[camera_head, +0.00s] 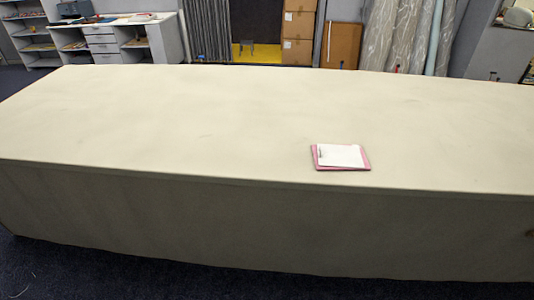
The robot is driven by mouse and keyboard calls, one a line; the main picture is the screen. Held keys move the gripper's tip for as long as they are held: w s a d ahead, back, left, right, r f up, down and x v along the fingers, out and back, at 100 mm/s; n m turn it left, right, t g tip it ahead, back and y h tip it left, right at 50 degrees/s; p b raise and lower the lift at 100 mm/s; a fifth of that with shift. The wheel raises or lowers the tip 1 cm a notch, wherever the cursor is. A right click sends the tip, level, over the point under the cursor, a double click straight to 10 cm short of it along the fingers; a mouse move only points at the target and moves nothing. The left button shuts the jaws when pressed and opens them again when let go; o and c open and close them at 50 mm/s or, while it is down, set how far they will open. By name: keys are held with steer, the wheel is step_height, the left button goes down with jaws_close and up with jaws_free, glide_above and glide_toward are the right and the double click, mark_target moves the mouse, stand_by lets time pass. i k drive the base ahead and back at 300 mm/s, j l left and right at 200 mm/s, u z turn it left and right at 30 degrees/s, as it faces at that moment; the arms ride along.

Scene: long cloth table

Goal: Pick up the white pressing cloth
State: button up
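A small flat white piece (340,155), which may be the white pressing cloth, lies on the long cloth-covered table (180,120), right of centre and near the front edge. It rests on a slightly larger pink flat piece (364,167) that shows along its lower and side edges. A small dark mark shows at the left side of the white piece. From this distance I cannot tell whether it is cloth or paper. My gripper is not in view.
The rest of the tabletop is bare. Dark carpet (100,275) lies in front of the table. Behind it stand a shelf unit with drawers (103,40), cardboard boxes (298,25), a brown panel (341,45), and tall fabric rolls (408,35).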

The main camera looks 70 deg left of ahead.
mark_target(328, 155)
steer(key=u, duration=2)
steer(key=i+j+u, duration=0.35)
steer(key=i, duration=0.6)
steer(key=i+u, duration=0.4)
steer(key=i, duration=0.55)
